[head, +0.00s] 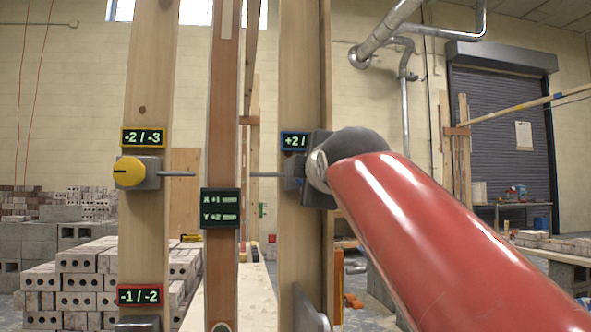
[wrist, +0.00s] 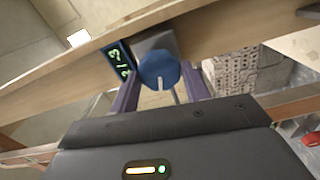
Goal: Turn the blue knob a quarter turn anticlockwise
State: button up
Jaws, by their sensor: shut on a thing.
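The blue knob (wrist: 157,69) shows in the wrist view, round with a pale pointer slot toward the picture's bottom. It sits on a grey mount on a wooden post. My gripper (wrist: 162,77) has its two purple fingers on either side of the knob and is shut on it. A blue-framed display (wrist: 120,62) stands beside the knob with green digits, partly hidden. The knob itself is hidden there behind my red arm and dark wrist.
A yellow knob (head: 129,171) with display "-2 / -3" (head: 143,138) sits on the left post. A red-framed display (head: 140,295) reads "-1 / -2" below it. A dark display (head: 220,208) reads X +1, Y +2 on the middle board. Bricks (head: 85,280) are stacked lower left.

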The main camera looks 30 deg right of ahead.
jog(key=shift+n+p, duration=0.4)
jog(key=shift+n, duration=0.9)
jog(key=shift+f, duration=0.1)
jog(key=o, duration=1)
jog(key=shift+s, duration=0.1)
jog(key=b+v, duration=0.1)
jog(key=v, duration=0.6)
jog(key=shift+s, duration=0.35)
jog(key=shift+a, duration=0.15)
